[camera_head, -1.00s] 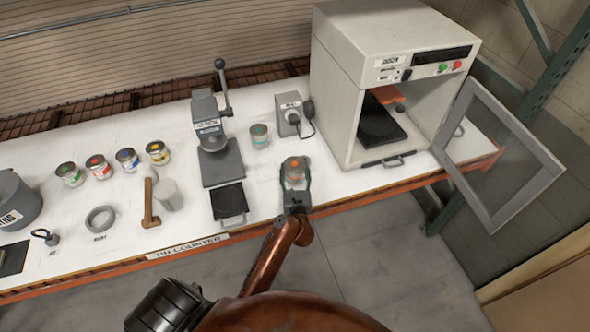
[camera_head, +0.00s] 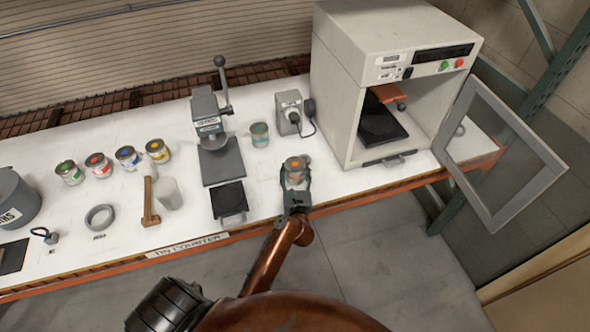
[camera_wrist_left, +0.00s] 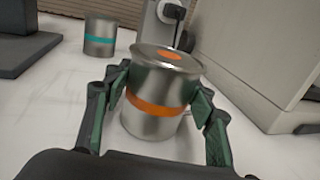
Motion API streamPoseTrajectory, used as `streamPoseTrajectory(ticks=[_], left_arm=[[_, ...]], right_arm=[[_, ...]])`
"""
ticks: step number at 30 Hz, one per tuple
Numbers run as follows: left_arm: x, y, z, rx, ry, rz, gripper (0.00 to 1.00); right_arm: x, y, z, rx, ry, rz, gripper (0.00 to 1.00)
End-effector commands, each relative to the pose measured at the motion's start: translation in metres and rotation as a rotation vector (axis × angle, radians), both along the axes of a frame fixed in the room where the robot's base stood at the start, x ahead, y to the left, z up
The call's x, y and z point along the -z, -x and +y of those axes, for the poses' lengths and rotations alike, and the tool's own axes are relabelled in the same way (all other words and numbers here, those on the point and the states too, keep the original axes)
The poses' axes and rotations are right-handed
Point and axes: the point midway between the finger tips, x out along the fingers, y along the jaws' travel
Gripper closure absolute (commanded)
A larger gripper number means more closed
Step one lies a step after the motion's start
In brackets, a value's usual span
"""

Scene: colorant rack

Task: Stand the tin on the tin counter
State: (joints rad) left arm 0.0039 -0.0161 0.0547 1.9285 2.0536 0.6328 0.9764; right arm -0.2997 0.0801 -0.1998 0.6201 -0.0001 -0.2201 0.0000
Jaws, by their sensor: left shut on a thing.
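A metal tin with an orange band and an orange dot on its lid (camera_head: 296,166) is upright at the white tin counter (camera_head: 262,193), between the press and the open white cabinet. In the left wrist view the tin (camera_wrist_left: 158,92) sits between the two fingers. My left gripper (camera_head: 296,180) is shut on it, one finger on each side. The tin's base looks at or very close to the counter top; I cannot tell whether it touches. A counter label (camera_head: 188,246) reads "TIN COUNTER". My right gripper is not in view.
A teal-banded tin (camera_head: 260,134) stands behind, apart from the held tin. A grey lever press (camera_head: 217,140) is at the left, and a white cabinet (camera_head: 345,70) with its door (camera_head: 505,150) open is at the right. Several colored tins (camera_head: 97,166) stand farther left.

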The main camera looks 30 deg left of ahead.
Motion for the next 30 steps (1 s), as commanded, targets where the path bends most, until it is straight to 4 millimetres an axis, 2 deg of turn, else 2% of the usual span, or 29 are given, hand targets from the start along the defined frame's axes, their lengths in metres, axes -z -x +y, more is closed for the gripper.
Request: streamPoseTrajectory(ticks=[14,15,24,30], left_arm=[[0.012,0.001,0.0,0.0,0.003,0.004,0.85],[0.013,0.001,0.0,0.0,0.003,0.006,0.48],[0.015,0.002,-0.001,-0.001,0.007,0.011,0.29],[0.017,0.002,-0.001,-0.001,0.01,0.013,0.29]], right_arm=[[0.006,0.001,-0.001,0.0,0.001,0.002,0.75],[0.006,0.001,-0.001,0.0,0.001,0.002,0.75],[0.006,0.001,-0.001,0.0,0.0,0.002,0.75],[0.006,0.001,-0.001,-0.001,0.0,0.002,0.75]])
